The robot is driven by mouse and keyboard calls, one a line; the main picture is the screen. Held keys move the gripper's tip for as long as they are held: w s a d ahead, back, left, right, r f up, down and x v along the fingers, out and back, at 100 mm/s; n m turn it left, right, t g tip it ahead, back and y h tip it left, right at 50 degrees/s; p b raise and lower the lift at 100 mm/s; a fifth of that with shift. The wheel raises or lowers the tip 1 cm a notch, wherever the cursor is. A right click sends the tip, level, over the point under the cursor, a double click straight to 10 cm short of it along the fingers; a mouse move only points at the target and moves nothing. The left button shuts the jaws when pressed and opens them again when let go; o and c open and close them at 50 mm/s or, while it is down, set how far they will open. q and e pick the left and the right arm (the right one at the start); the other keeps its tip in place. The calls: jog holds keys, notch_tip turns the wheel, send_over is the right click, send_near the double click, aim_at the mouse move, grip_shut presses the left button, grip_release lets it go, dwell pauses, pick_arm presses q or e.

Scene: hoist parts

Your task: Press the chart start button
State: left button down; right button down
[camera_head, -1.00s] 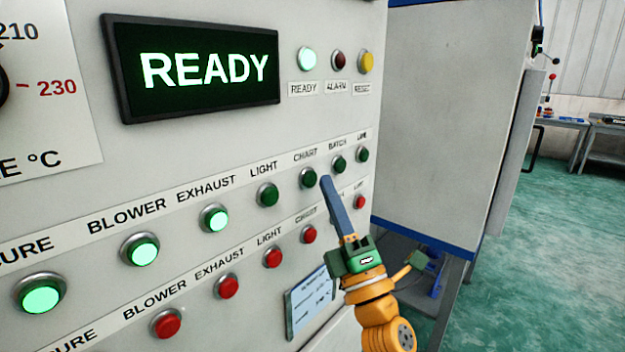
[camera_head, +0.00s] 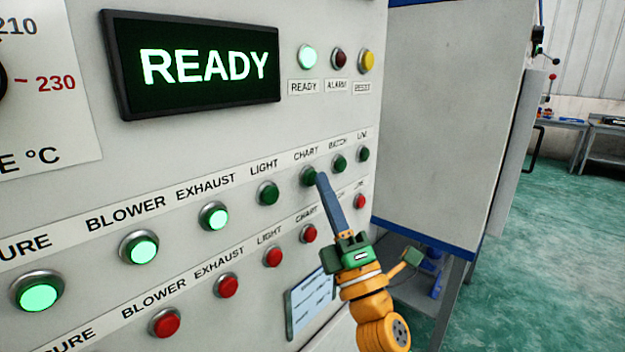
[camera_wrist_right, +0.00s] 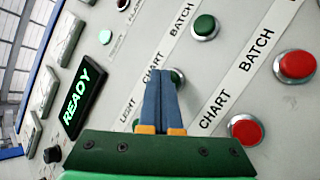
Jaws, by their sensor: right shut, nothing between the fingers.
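The green chart start button (camera_head: 308,176) is in the upper button row of the panel, under the CHART label, and looks unlit. My right gripper (camera_head: 321,176) is shut and empty, with its blue fingertips at the right edge of that button in the head view. In the right wrist view the shut fingers (camera_wrist_right: 160,84) partly cover the green chart button (camera_wrist_right: 177,77). I cannot tell whether the tips touch it. My left gripper is not in view.
The green batch button (camera_head: 339,163) is close on the right, and the dark light button (camera_head: 268,193) on the left. The red chart button (camera_head: 309,233) is below. The blower (camera_head: 140,247) and exhaust (camera_head: 214,216) start buttons glow. The display (camera_head: 200,66) reads READY.

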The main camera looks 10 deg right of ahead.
jog(key=shift+w+a+b, duration=0.25)
jog(key=shift+w+b, duration=0.05)
jog(key=shift+w, duration=0.05)
dwell(0.7)
jog(key=shift+s+d, duration=0.15)
dwell(0.3)
jog(key=shift+s+d+p, duration=0.35)
jog(key=shift+s+p, duration=0.05)
jog(key=shift+s, duration=0.15)
jog(key=s+d, duration=0.1)
jog(key=s, duration=0.1)
jog(key=s+d+p, duration=0.1)
jog(key=s+d, duration=0.1)
dwell(0.3)
jog(key=shift+w+f, duration=0.1)
